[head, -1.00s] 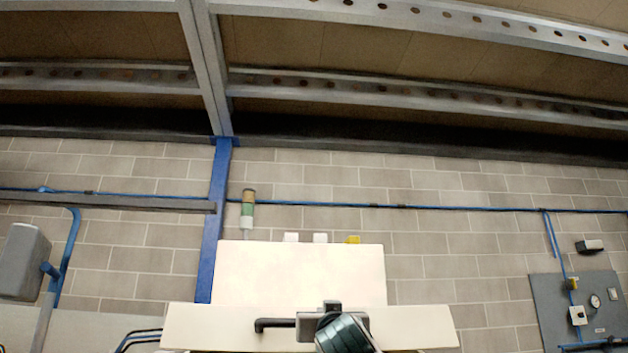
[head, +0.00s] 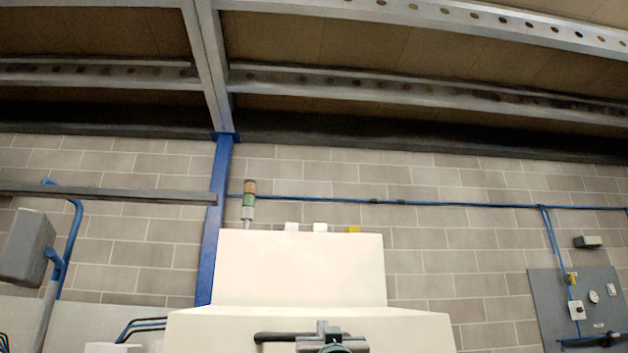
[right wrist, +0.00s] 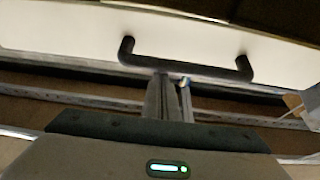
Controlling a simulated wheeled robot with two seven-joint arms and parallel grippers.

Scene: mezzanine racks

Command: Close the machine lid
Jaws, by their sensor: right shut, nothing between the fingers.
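The machine lid (head: 215,332) is a white panel at the bottom of the head view, in front of the white upright machine housing (head: 300,268). Its lower part is cut off by the frame. A dark bar handle (head: 276,337) is on the lid; it also shows in the right wrist view (right wrist: 190,64), with the pale lid behind it. My right gripper (head: 328,338) is at the handle's right part in the head view. In the right wrist view its fingers (right wrist: 172,80) are together, with their tips at the bar's middle; contact is unclear. My left gripper is out of view.
A signal light (head: 249,200) and small white blocks show at the housing's top. A blue post (head: 213,225) stands behind left. A grey box on a blue pipe (head: 30,245) is at left, and a grey wall panel (head: 575,300) at right.

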